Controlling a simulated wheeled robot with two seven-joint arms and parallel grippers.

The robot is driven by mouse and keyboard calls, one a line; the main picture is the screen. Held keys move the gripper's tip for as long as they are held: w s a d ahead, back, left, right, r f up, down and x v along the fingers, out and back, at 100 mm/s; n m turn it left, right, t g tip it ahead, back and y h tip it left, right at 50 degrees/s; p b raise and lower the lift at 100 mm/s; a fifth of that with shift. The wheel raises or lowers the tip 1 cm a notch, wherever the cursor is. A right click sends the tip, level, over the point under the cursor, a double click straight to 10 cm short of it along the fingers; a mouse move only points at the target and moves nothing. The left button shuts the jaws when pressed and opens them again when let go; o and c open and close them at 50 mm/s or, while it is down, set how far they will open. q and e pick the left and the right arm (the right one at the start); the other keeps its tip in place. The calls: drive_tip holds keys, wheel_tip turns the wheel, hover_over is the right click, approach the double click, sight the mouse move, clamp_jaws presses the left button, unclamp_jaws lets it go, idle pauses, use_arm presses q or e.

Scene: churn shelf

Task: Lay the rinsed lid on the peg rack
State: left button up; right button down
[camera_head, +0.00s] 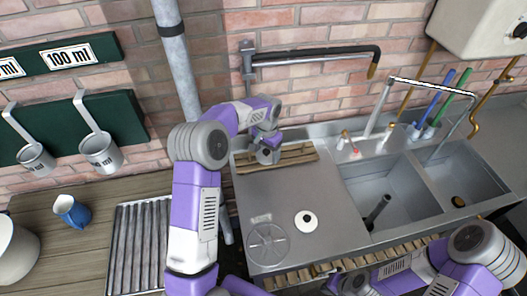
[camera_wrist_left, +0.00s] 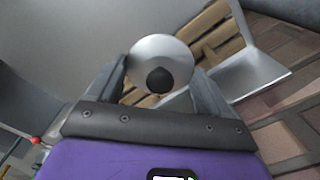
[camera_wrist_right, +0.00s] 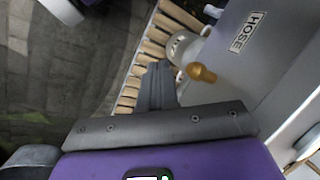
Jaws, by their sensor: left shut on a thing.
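The lid (camera_wrist_left: 147,51) is a round grey metal disc with a black knob, seen in the left wrist view. My left gripper (camera_head: 266,154) is shut on it, with a finger at each side of the disc. The lid is hidden or too small to make out in the head view. A wooden slatted rack (camera_head: 295,153) lies at the back of the steel counter, below the brick wall, and its slats (camera_wrist_left: 205,25) show behind the lid. I cannot tell whether they touch. My right gripper (camera_wrist_right: 155,85) is shut and empty near the counter's front edge.
Two sink basins (camera_head: 390,190) are at the right. Wooden slats (camera_wrist_right: 130,83) run along the front edge.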

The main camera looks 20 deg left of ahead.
use_arm(q)
drive_tip(key=w+a, duration=0.1)
drive_tip(key=w, duration=0.1)
drive_tip(key=w+a+f, duration=0.1)
drive_tip(key=w+a, duration=0.1)
drive_tip(key=shift+f, duration=0.15)
drive_tip(key=shift+w+a+f, duration=0.1)
drive_tip(key=shift+f, duration=1.35)
drive_tip(key=shift+w+f, duration=0.1)
drive_tip(key=shift+f, duration=1.3)
drive_tip(key=shift+f, duration=0.1)
drive_tip(key=o, duration=1)
drive_tip(key=shift+c, duration=0.2)
wheel_tip(320, 180, up, 8)
drive_tip(key=shift+f+p, duration=0.15)
drive_tip(key=shift+p, duration=0.2)
